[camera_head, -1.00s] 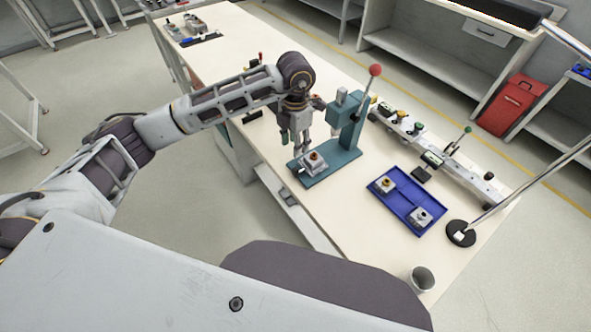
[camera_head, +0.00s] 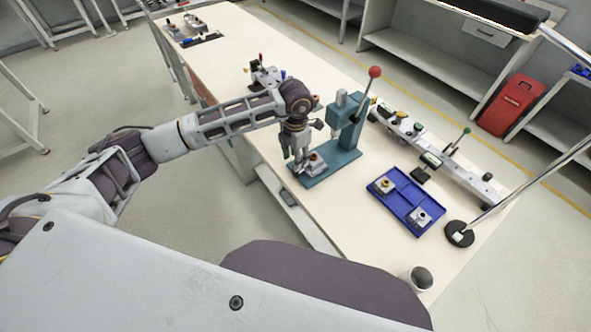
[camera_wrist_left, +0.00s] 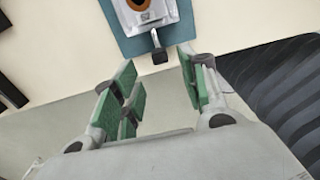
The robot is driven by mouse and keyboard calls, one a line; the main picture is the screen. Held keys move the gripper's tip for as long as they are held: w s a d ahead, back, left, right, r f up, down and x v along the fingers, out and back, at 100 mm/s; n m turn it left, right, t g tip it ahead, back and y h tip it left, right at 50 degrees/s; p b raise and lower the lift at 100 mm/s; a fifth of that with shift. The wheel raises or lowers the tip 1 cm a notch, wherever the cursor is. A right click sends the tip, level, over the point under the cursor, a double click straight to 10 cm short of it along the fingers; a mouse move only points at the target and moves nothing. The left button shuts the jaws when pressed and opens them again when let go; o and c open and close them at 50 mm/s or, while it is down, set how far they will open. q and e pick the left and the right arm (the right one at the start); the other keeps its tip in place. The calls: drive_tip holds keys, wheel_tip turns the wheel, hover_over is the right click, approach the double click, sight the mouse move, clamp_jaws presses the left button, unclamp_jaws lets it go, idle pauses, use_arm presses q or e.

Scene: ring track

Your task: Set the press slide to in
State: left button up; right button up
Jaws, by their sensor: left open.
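The teal press (camera_head: 344,122) stands on the white table, with a red-knobbed lever (camera_head: 375,72) at its upper right. On its base sits the press slide (camera_head: 316,163), a grey block with an orange-brown ring; the slide also shows at the top of the left wrist view (camera_wrist_left: 150,12), with a small dark-tipped handle (camera_wrist_left: 158,50) sticking out toward the gripper. My left gripper (camera_head: 297,165) is by the near left end of the press base. In the left wrist view its green-padded fingers (camera_wrist_left: 160,88) are apart, with nothing between them, and the handle is just beyond the fingertips. My right gripper is not in view.
A blue tray (camera_head: 398,207) with two small grey blocks lies right of the press. Behind it is a rail (camera_head: 450,165) with buttons and a green-knobbed lever. A lamp base (camera_head: 460,233) and a cup (camera_head: 420,278) stand near the right edge.

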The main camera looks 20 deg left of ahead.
use_arm(q)
drive_tip(key=shift+f+p, duration=0.35)
drive_tip(key=shift+f, duration=3.45)
clamp_jaws()
